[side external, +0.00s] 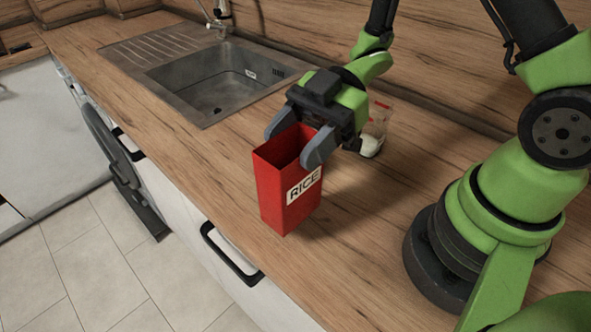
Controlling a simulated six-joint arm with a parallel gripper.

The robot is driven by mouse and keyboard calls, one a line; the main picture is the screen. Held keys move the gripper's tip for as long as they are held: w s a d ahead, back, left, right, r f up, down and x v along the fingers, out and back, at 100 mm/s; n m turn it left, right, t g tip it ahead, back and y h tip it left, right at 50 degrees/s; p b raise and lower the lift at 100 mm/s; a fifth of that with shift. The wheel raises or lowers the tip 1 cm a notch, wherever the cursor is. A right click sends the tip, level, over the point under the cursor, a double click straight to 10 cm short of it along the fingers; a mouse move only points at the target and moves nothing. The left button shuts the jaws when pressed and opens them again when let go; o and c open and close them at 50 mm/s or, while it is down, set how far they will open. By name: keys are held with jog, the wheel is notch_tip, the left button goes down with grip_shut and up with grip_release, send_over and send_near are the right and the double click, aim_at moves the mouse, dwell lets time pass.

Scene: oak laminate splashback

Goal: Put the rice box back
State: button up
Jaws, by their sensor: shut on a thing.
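The rice box (273,195) is red, upright and open at the top, with a white label reading RICE on its side. It is at the front part of the wooden counter, close to the edge above the drawers. My gripper (298,138) comes down from above and behind, with its two grey fingers on opposite sides of the box's upper rim, shut on it. Whether the box's bottom touches the counter or hangs just above it, I cannot tell. The inside of the box is dark and its contents do not show.
A clear container (375,130) with red marks and something white low in it stands behind my gripper, partly hidden. A steel sink (215,85) with a ribbed drainer and tap is at the back left. The counter (190,150) is bare between the sink and box.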

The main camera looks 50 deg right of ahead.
aim_at(268, 199)
jog(key=shift+f, duration=2.4)
jog(key=o, duration=1.4)
jog(key=shift+r, duration=0.15)
